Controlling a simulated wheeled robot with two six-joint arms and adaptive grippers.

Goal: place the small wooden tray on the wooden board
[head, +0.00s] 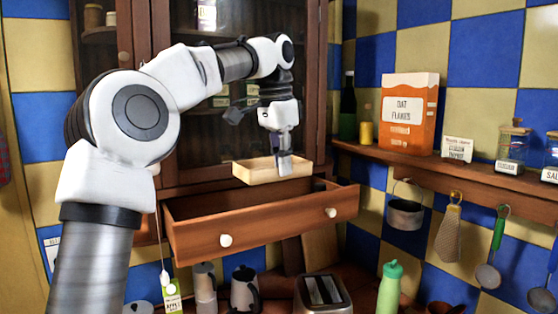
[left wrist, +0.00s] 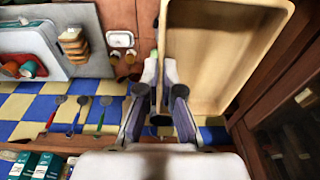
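The small wooden tray (head: 258,175) is a pale, shallow rectangular box. In the head view it shows above the open drawer, in front of the dark cabinet. My left gripper (head: 284,165) reaches down onto the tray's right part, and its fingertips are partly hidden. In the left wrist view the tray (left wrist: 215,60) fills the upper right, and the fingers of my left gripper (left wrist: 165,112) stand on both sides of its near left wall. A brown flat board (head: 320,250) leans behind the toaster under the drawer; I cannot tell if it is the wooden board. My right gripper is not in view.
The wooden drawer (head: 265,231) is pulled out below the tray. A toaster (head: 323,293), a green bottle (head: 390,289) and a kettle (head: 244,289) stand below it. A shelf with an oat flakes box (head: 408,113) and hanging utensils (head: 493,250) is on the right.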

